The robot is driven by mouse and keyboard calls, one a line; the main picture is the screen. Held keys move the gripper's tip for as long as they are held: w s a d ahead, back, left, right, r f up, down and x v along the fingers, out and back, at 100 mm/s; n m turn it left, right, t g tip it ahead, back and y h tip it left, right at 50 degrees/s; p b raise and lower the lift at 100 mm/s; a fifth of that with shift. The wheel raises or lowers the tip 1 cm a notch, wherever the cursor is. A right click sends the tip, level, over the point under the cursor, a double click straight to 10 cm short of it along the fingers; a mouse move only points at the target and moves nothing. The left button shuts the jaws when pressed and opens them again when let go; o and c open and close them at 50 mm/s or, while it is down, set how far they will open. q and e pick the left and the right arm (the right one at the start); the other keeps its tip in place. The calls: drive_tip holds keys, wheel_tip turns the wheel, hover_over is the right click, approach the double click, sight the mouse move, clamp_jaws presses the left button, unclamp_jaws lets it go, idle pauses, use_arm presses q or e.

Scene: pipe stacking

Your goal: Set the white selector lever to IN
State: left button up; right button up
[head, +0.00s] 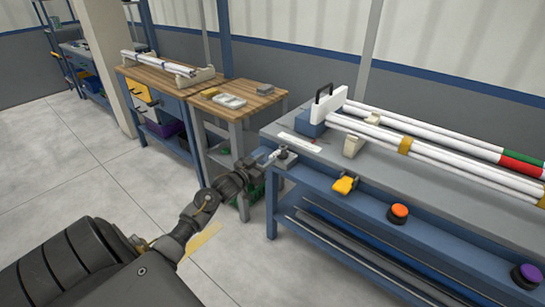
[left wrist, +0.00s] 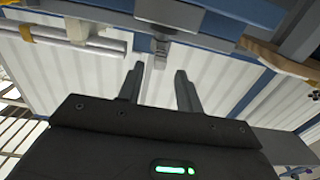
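The selector is a small grey block (head: 288,161) at the near left corner of the grey bench. Its small white lever (head: 281,152) stands at the block, just beyond my left gripper (head: 268,162). In the left wrist view the two fingers of my left gripper (left wrist: 160,84) are spread apart with nothing between them. The selector's grey block (left wrist: 168,13) shows at the top of that view, with the pale lever (left wrist: 160,58) just past the fingertips. I cannot read an IN mark or tell the lever's position. My right gripper is not in view.
The grey bench (head: 345,178) carries a white plate with a black handle (head: 323,103) and long white pipes (head: 430,125). A yellow part (head: 344,185), an orange knob (head: 399,211) and a purple knob (head: 527,275) line its front. A wooden table (head: 258,103) stands left.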

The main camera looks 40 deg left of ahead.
sight(270, 157)
use_arm(q)
drive_tip(key=shift+w, duration=1.95)
drive_tip(key=shift+c, duration=0.3)
clamp_jaws()
drive_tip(key=shift+d, duration=0.1)
